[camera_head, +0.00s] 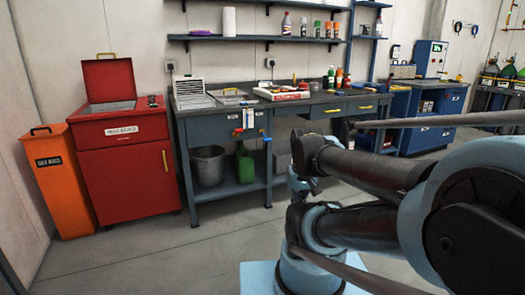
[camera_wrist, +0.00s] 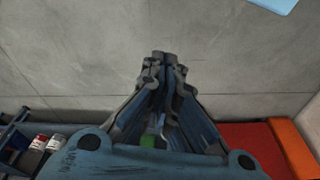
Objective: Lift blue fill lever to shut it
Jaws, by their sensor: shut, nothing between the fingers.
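Small taps hang on the front of the workbench in the head view. A small blue lever (camera_head: 266,138) is at the right of this group, and a red handle (camera_head: 238,131) is at the left. They are too small for me to tell the lever's exact angle. My gripper (camera_wrist: 167,58) shows in the wrist view with its fingertips together and nothing between them. It is over the floor, apart from the taps. I cannot make out the blue lever in the wrist view. In the head view my arm reaches toward the bench from the right, and its fingertips are not clear.
The workbench (camera_head: 322,101) has a lower shelf with a grey bucket (camera_head: 208,166) and a green can (camera_head: 245,167) below the taps. A red cabinet (camera_head: 128,170) and an orange bin (camera_head: 58,180) stand to the left. The floor before the bench is clear.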

